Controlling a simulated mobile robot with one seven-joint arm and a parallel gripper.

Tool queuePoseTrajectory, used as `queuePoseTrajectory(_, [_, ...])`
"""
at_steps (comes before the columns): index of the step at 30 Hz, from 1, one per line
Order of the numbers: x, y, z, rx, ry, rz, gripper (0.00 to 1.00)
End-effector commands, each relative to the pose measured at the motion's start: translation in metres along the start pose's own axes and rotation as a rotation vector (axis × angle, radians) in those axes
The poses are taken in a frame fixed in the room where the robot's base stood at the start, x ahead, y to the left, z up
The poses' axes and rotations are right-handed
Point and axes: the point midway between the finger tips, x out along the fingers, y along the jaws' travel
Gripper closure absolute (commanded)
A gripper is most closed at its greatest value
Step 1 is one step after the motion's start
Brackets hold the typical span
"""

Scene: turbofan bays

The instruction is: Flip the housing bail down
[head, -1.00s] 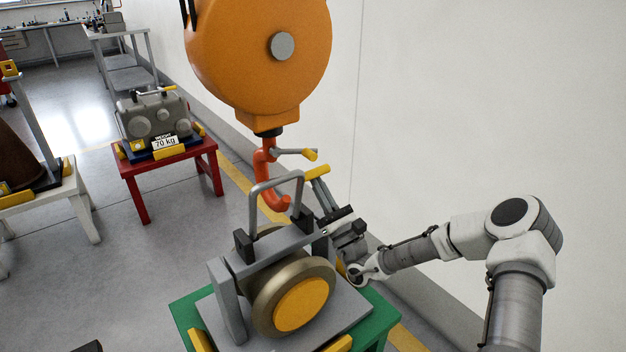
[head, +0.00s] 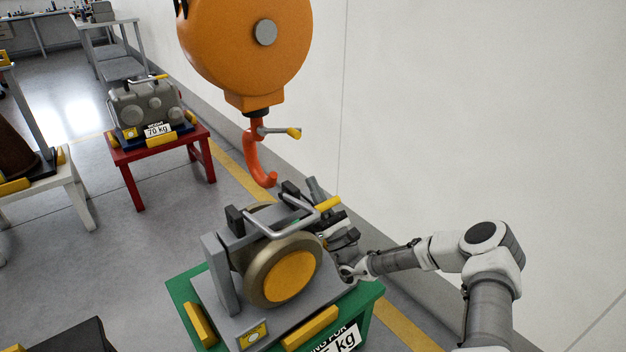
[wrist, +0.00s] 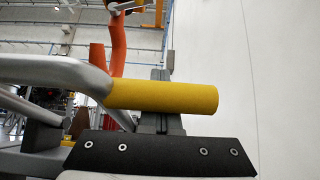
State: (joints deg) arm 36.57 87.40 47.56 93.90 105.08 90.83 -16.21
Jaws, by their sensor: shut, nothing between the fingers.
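The grey housing (head: 222,285) with a round tan disc and yellow centre (head: 290,278) sits on the green stand (head: 185,295). Its metal bail (head: 279,232) lies tilted low toward the disc side, with a yellow grip (head: 328,203) at its right end. In the wrist view the yellow grip (wrist: 165,96) lies across the middle, joined to the bail's grey bar (wrist: 50,72). My gripper (head: 333,219) is shut and empty at the housing's right side, close to the grip. Its black fingers (wrist: 162,153) show just below the grip; I cannot tell whether they touch it.
An orange hoist (head: 250,50) hangs above, its red hook (head: 257,165) just behind the housing. A red table (head: 125,158) with a grey unit marked 70 kg (head: 147,108) stands at back left. The white wall (head: 480,120) is close on the right.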

Motion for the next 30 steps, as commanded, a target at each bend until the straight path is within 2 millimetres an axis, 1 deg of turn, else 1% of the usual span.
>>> queuePoseTrajectory(1, [-0.006, -0.004, 0.008, -0.002, -0.023, -0.005, 1.00])
queuePoseTrajectory(9, [-0.031, -0.004, -0.001, -0.003, -0.022, -0.005, 1.00])
queuePoseTrajectory(15, [-0.042, -0.004, -0.008, -0.004, -0.023, -0.005, 1.00])
queuePoseTrajectory(22, [-0.049, -0.004, -0.013, -0.004, -0.023, -0.005, 1.00])
queuePoseTrajectory(30, [-0.051, -0.004, -0.015, -0.004, -0.021, -0.004, 1.00])
